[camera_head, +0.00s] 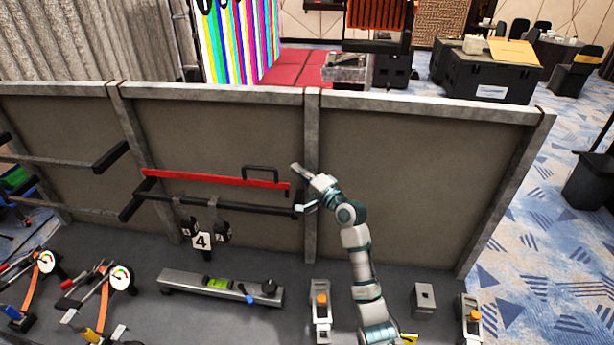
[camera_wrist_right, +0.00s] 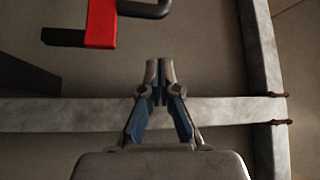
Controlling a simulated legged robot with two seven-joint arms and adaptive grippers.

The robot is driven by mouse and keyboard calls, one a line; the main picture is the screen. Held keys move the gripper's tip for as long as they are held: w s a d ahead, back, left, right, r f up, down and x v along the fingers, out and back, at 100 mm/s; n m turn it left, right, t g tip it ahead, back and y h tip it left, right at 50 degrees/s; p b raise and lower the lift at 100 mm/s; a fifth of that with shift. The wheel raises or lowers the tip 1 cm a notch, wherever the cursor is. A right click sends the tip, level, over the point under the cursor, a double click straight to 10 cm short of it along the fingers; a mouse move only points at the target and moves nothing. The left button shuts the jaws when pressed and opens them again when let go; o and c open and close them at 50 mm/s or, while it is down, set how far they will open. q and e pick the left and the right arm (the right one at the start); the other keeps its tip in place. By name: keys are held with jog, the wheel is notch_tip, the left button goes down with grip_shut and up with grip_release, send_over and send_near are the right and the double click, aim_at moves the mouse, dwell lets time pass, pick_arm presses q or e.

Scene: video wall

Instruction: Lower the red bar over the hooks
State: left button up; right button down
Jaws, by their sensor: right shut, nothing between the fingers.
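The red bar (camera_head: 210,180) lies nearly level in front of the grey panel, with a black handle (camera_head: 260,170) near its right end. A black rail (camera_head: 235,205) runs just below it; I cannot make out separate hooks or whether the bar touches the rail. My right gripper (camera_head: 296,168) is shut and empty, just right of the bar's right end. In the right wrist view the closed fingers (camera_wrist_right: 158,64) are apart from the red bar (camera_wrist_right: 101,24) and its handle (camera_wrist_right: 147,8), both at upper left. My left gripper is not in view.
A "4" sign (camera_head: 202,241) hangs below the rail between dark clips. A grey level (camera_head: 220,287) lies on the bench, with tools and gauges (camera_head: 121,277) at left. A grey post (camera_head: 311,140) stands behind my right gripper. The right panel (camera_head: 420,170) is clear.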

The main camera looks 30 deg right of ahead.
jog(key=f+x, duration=0.1)
jog(key=x, duration=0.4)
jog(key=shift+n+t, duration=0.3)
jog(key=shift+n, duration=0.1)
jog(key=s+a, duration=0.2)
jog(key=s, duration=0.1)
jog(key=shift+s+a+f+b, duration=0.15)
jog(key=shift+s+a+b, duration=0.05)
jog(key=shift+a+b, duration=0.15)
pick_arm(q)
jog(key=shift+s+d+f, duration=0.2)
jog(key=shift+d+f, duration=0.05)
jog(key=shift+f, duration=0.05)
pick_arm(e)
jog(key=shift+y, duration=0.3)
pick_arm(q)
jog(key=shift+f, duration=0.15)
pick_arm(e)
jog(key=shift+s, duration=0.1)
